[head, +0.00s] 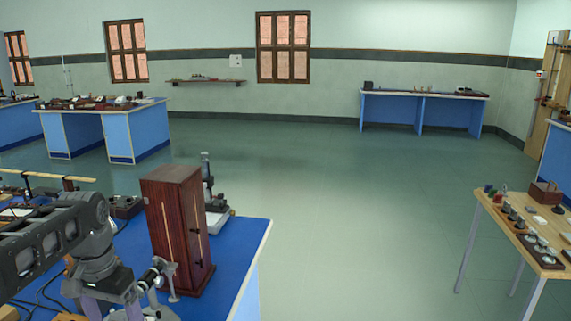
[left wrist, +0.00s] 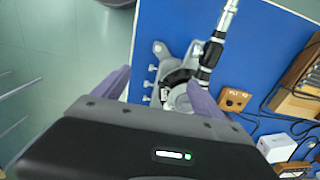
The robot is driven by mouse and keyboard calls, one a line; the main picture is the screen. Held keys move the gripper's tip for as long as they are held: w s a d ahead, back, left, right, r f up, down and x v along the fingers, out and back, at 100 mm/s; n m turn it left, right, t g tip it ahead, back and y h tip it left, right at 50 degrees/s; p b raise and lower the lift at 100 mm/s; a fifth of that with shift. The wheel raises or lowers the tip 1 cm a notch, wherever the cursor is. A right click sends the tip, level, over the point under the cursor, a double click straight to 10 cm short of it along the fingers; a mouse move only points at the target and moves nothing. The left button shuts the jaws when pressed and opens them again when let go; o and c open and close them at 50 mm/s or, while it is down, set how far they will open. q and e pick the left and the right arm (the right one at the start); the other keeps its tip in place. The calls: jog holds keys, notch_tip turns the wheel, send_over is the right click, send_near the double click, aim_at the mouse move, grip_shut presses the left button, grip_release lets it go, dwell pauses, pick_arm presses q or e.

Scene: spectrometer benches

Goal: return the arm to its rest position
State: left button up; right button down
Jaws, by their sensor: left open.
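My left arm (head: 60,240) comes in from the left in the head view, over the near blue bench (head: 235,255). My left gripper (head: 112,309) points down at the bottom edge, its purple fingers partly cut off. In the left wrist view the gripper (left wrist: 160,93) has its two purple fingers spread apart, with nothing seen held between them. Below them is a grey metal instrument with a black and silver tube (left wrist: 212,52). In the head view part of this instrument (head: 172,280) shows just right of the gripper. My right gripper is in neither view.
A tall dark wooden cabinet (head: 178,225) stands on the bench close to the arm's right, with another instrument (head: 212,205) behind it. A wooden socket block (left wrist: 234,99), white adapter (left wrist: 277,147) and cables lie near the gripper. Open floor (head: 340,220) lies right, before a wooden table (head: 497,208).

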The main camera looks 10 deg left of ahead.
pick_arm(q)
jog(key=w+d+f+n+t, duration=0.1)
jog(key=w+d+f+t, duration=0.15)
jog(key=w, duration=0.25)
jog(key=w+d+f+t, duration=0.2)
jog(key=w+f, duration=0.2)
jog(key=w, duration=0.1)
jog(key=s+d+f+n+h, duration=0.1)
jog(key=d+f, duration=0.6)
jog(key=f, duration=0.3)
jog(key=s+d+f+h, duration=0.1)
jog(key=d+f+h, duration=0.1)
jog(key=d+f, duration=0.65)
jog(key=s+d+f+g, duration=0.1)
jog(key=s+d+f, duration=0.2)
jog(key=s+f, duration=0.2)
jog(key=s+d+f+g, duration=0.1)
jog(key=s+d+f, duration=0.3)
jog(key=s, duration=0.8)
jog(key=s+d+f+g+h, duration=0.1)
jog(key=s+d+f+g, duration=0.1)
jog(key=s+f, duration=0.6)
jog(key=shift+s+d+f+n, duration=0.25)
jog(key=shift+s+d+n, duration=0.2)
jog(key=shift+d, duration=0.3)
